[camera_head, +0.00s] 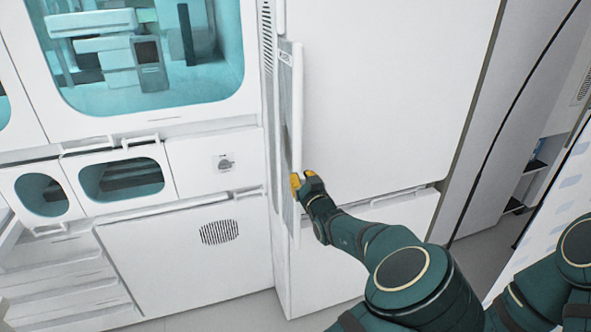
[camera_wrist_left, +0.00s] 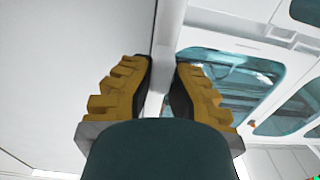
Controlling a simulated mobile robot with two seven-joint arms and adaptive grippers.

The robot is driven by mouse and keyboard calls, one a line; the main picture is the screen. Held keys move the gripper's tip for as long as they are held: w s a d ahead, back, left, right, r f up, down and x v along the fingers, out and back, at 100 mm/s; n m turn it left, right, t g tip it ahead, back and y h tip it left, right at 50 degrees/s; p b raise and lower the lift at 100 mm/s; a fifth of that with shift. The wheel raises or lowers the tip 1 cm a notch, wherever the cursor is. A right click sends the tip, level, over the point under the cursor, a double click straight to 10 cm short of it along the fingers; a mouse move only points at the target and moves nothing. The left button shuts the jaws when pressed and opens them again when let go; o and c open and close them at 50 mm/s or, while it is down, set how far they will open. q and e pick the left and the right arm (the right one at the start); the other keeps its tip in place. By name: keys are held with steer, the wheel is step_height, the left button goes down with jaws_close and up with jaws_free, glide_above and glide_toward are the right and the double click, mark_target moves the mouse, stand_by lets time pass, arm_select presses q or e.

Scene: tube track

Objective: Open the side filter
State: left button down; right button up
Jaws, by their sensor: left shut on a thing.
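The side filter (camera_head: 284,85) is a tall, narrow white panel with a grey face, on the narrow side between the windowed machine and the large white cabinet. Its long white upright edge bar (camera_head: 297,100) faces right. My left gripper (camera_head: 298,182) has yellow fingers and is at the lower part of this bar. In the left wrist view the gripper (camera_wrist_left: 162,92) has one finger on each side of a white upright bar (camera_wrist_left: 167,50) and is shut on it. How far the panel stands out is hard to tell. My right gripper is not in view.
The large white cabinet front (camera_head: 395,90) stands just right of the filter. The machine at left has a blue-tinted window (camera_head: 150,50) and small windowed drawers (camera_head: 122,178). A lower white panel (camera_head: 190,255) has a round vent. Grey floor (camera_head: 250,308) shows below.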

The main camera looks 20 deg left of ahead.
arm_select(q)
steer(key=shift+v, duration=1.05)
steer(key=c, duration=0.9)
jaws_free()
steer(key=v, duration=1.2)
